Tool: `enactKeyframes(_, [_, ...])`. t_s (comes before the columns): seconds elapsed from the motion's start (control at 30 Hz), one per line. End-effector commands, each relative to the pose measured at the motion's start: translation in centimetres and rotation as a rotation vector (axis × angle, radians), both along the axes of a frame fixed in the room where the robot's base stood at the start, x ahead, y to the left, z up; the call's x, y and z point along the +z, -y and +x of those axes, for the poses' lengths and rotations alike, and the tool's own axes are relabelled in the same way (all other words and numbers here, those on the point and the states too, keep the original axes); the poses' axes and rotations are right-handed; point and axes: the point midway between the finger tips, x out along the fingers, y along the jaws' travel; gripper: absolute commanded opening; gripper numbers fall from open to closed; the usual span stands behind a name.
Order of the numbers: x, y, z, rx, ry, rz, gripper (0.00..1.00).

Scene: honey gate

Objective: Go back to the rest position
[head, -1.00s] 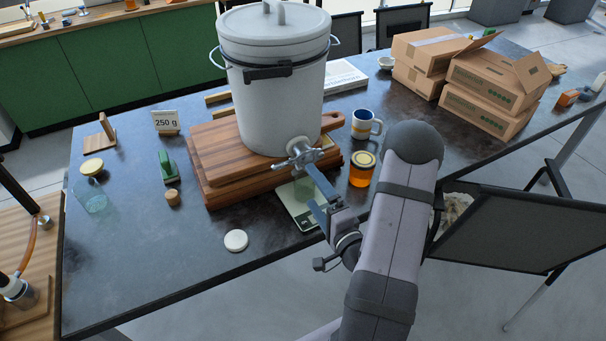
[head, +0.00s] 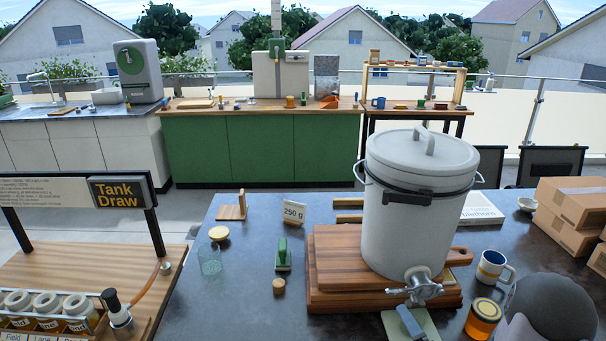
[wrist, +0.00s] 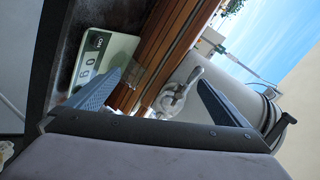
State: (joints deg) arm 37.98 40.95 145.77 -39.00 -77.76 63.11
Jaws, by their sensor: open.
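The white lidded tank (head: 415,215) stands upright on wooden boards (head: 335,262). In the head view only a blue finger (head: 408,322) below the tap and part of my arm (head: 545,312) show at the bottom edge. A scale (wrist: 108,58) with a lit display lies below the tap.
A honey jar (head: 483,318) with a yellow lid and a mug (head: 493,267) stand right of the tap. A 250 g card (head: 293,213), green stamp (head: 283,255), cork (head: 278,287) and empty glass (head: 210,261) stand at left. Cardboard boxes (head: 570,212) are at right.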

Motion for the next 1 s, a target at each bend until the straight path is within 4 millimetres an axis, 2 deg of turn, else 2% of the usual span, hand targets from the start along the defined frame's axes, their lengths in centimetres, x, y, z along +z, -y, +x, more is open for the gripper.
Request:
enactKeyframes(0.1, [-0.9,-0.6,0.4,0.055,-0.136,-0.169,1.0])
enactKeyframes(0.23, [-1.8,-1.1,-0.1,0.122,-0.298,-0.344,1.0])
enactKeyframes(0.47, [-2.0,-2.5,-3.1,0.276,-0.586,-0.592,1.0])
enactKeyframes(0.7, [-0.4,-5.9,-8.7,0.514,-0.849,-0.736,1.0])
enactKeyframes(1.0, [2.5,-11.0,-16.4,0.854,-1.043,-0.773,1.0])
